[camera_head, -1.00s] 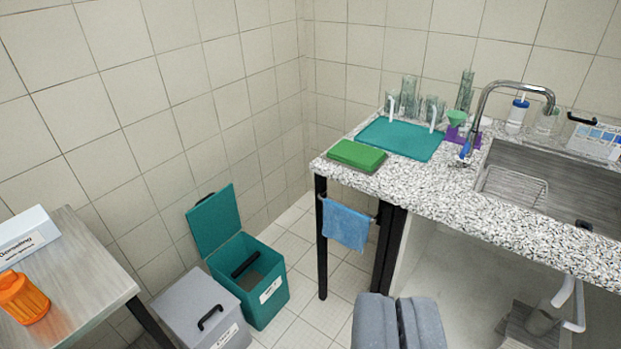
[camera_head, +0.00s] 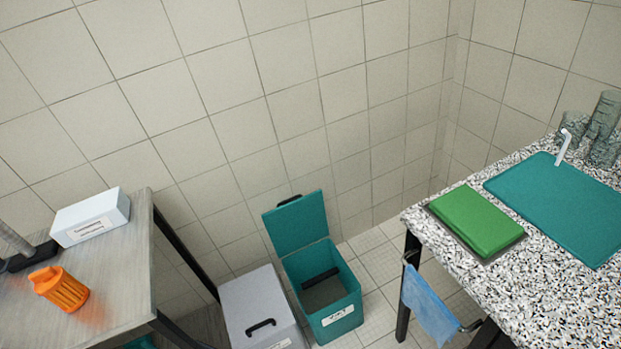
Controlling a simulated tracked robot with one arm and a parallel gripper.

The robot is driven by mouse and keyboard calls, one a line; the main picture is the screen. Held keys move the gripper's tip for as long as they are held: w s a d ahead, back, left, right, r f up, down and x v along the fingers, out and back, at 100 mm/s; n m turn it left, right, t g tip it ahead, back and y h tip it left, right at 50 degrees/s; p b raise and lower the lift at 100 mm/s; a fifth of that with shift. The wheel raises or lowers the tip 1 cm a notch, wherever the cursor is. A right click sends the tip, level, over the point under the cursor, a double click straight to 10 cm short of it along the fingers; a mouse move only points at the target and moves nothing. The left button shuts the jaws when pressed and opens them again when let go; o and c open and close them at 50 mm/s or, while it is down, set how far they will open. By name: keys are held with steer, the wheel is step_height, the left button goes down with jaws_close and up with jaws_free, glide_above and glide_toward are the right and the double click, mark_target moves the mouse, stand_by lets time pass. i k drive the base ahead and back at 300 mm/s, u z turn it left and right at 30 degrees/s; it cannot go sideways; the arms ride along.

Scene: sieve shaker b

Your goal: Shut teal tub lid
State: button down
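The teal tub (camera_head: 338,329) stands on the tiled floor between the steel table and the granite counter, with a white label on its front. Its teal lid (camera_head: 297,224) is open, standing up at the back of the tub and tilted toward the wall. A dark handle shows at the lid's top edge. A dark bar lies across the inside of the tub. My gripper is not in view now.
A grey lidded tub (camera_head: 259,308) with a black handle stands close to the left of the teal one. A steel table (camera_head: 122,277) holds an orange bottle (camera_head: 61,289) and a white box (camera_head: 91,217). The granite counter (camera_head: 548,302) on the right bears a green block (camera_head: 477,220); a blue cloth (camera_head: 429,306) hangs below.

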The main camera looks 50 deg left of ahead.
mark_target(298, 223)
steer(key=u, duration=0.4)
steer(key=i, duration=1.25)
steer(key=u, duration=1.15)
steer(key=i, duration=0.7)
steer(key=u, duration=0.3)
steer(key=k, duration=0.9)
steer(key=u, duration=0.2)
steer(key=i, duration=0.9)
steer(key=z, duration=0.15)
